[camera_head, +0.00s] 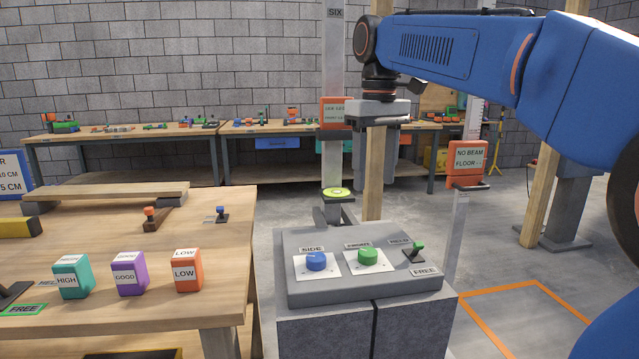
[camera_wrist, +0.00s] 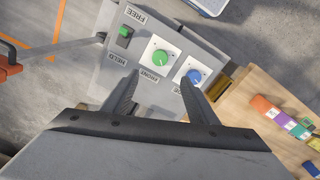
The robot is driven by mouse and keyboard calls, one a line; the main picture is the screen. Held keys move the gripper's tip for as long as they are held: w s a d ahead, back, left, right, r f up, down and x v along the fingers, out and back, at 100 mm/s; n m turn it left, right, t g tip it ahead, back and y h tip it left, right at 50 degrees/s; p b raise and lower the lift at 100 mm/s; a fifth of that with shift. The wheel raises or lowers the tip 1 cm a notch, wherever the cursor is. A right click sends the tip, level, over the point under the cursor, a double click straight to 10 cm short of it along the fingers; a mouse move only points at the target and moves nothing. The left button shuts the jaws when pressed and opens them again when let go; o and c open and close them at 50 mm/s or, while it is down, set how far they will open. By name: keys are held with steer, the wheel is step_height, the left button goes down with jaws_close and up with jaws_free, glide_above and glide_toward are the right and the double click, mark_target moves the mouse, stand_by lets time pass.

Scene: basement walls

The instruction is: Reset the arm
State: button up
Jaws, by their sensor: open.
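My blue arm reaches in from the right in the head view, and my gripper (camera_head: 376,182) hangs from it, pointing down above the back part of a grey control panel (camera_head: 364,293). In the wrist view my gripper (camera_wrist: 158,92) has its two fingers spread apart with nothing between them. The panel also shows there, with a blue knob (camera_wrist: 194,76), a green knob (camera_wrist: 160,57) and a green switch (camera_wrist: 125,32).
A wooden bench (camera_head: 130,308) at left carries teal (camera_head: 71,277), purple (camera_head: 128,273) and orange (camera_head: 188,270) labelled blocks. A post marked SIX (camera_head: 334,60) stands behind the panel. A wooden post (camera_head: 545,190) stands at right. An orange outline (camera_head: 535,283) marks bare floor.

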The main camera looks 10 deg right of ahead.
steer(key=s+d+f+m+t, duration=0.2)
steer(key=s+d+f, duration=0.1)
steer(key=s+f, duration=0.8)
steer(key=s+d+f+m+t, duration=0.2)
steer(key=s+f, duration=1)
steer(key=f, duration=0.6)
steer(key=shift+d+f+t, duration=0.3)
steer(key=shift+d+t, duration=0.1)
steer(key=shift+d, duration=0.5)
steer(key=shift+s, duration=0.1)
stand_by(1.3)
